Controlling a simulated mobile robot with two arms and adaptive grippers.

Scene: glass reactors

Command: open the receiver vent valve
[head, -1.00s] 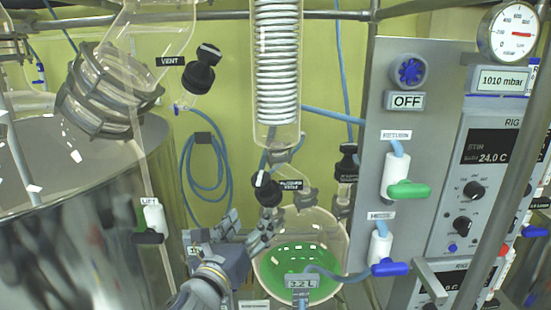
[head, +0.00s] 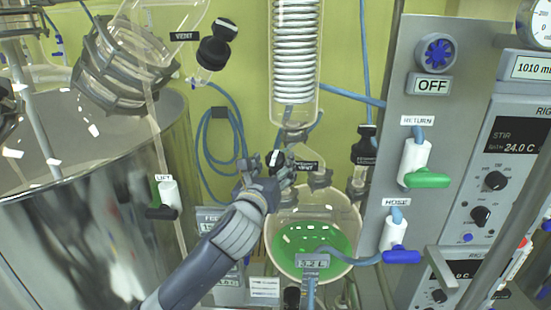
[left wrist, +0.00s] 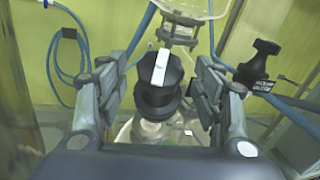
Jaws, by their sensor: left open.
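The receiver vent valve has a black knob (head: 275,158) with a white stripe, above the round glass receiver (head: 268,228) holding green liquid. Its label (head: 306,166) is beside it, partly covered by my fingers. My left gripper (head: 266,172) is open at the knob. In the left wrist view the knob (left wrist: 158,84) stands between the spread fingers of the left gripper (left wrist: 162,76), with gaps on both sides. The white stripe there runs nearly along the viewing direction, slightly tilted. My right gripper is not in view.
Another black valve (head: 365,150) stands right of the receiver; it also shows in the left wrist view (left wrist: 258,64). The coiled glass condenser (head: 295,60) hangs above. A steel vessel (head: 90,210) is at left, a control panel (head: 400,85) at right. Blue hoses (head: 212,150) hang behind.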

